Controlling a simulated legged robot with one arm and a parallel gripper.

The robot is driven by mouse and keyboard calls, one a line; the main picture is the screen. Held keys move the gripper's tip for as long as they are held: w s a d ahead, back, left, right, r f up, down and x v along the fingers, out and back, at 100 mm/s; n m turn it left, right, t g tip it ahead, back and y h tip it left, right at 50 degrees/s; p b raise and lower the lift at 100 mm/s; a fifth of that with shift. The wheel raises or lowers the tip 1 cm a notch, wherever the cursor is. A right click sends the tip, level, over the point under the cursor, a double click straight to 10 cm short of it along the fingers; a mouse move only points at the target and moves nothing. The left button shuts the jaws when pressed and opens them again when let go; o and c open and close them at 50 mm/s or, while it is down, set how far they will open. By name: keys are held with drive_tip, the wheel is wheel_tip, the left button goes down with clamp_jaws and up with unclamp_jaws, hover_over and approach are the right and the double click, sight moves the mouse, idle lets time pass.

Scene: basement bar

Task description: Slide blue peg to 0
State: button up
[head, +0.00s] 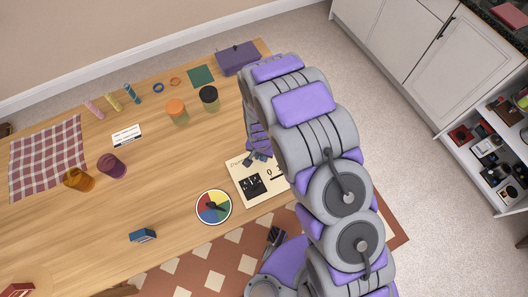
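A cream board (240,184) with dark square pictures and printed numerals lies near the table's front edge. A "0" shows on it, and its right part is hidden behind my arm. I cannot make out a blue peg on the board. My gripper (259,157) is low over the board's far edge, pointing down. It is small and partly hidden by my arm, so whether its fingers are open or hold anything is unclear.
A colour wheel (214,207) lies left of the board. A small blue box (142,236) is further left. Jars (177,111) (209,97), cups (79,179) (111,165), and a purple case (237,58) stand on the wooden table (60,230). The table's middle is clear.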

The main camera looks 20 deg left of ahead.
drive_tip(key=shift+o, duration=0.7)
drive_tip(key=shift+s+a+r, duration=0.1)
drive_tip(key=shift+s, duration=0.1)
drive_tip(key=shift+o, duration=1.2)
drive_tip(key=shift+a, duration=0.1)
drive_tip(key=shift+w, duration=0.15)
drive_tip(key=shift+r, duration=0.25)
wheel_tip(320, 180, up, 16)
drive_tip(key=p, duration=0.2)
drive_tip(key=shift+r, duration=0.25)
drive_tip(key=shift+r, duration=0.1)
